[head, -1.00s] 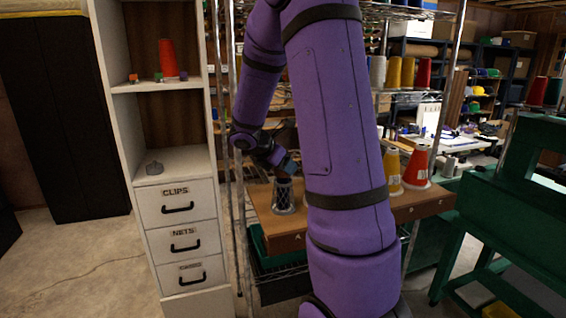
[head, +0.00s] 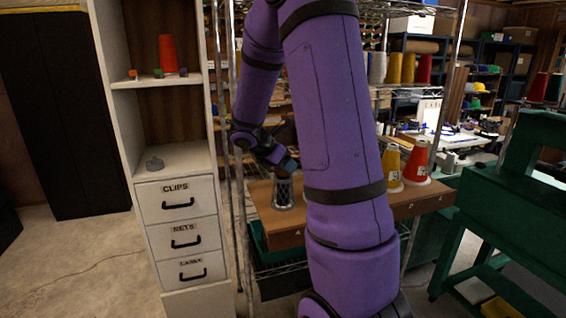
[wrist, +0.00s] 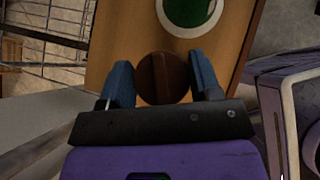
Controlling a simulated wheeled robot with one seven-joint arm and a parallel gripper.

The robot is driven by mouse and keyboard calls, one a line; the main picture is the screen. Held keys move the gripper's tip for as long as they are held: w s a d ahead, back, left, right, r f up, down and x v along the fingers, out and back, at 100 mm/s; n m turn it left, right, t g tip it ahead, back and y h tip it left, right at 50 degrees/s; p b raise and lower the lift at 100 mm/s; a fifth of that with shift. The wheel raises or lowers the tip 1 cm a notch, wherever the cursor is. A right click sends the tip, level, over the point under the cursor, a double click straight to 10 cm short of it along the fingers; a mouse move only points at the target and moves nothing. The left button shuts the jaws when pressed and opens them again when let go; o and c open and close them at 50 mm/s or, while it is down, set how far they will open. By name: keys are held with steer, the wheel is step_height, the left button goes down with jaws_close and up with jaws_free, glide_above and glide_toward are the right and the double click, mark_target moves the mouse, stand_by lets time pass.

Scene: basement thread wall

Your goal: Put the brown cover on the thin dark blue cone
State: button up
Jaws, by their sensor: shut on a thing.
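In the wrist view my gripper (wrist: 162,88) has its two blue fingers closed on the sides of a round brown cover (wrist: 163,77). In the head view my gripper (head: 288,165) is just above a slim dark cone with a net-like pattern (head: 283,193), which stands upright near the left end of the wooden board (head: 318,226). Its colour looks dark grey or blue; I cannot tell which. In the wrist view the cover hides whatever is directly below it. I cannot tell whether cover and cone touch.
A green round thing with a white rim (wrist: 188,10) is on the board beyond the cover. Wire-rack posts (head: 239,220) and a white drawer cabinet (head: 180,220) are to the left.

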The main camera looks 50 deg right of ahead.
steer(key=o, duration=1)
steer(key=shift+c, duration=0.2)
steer(key=v, duration=1.1)
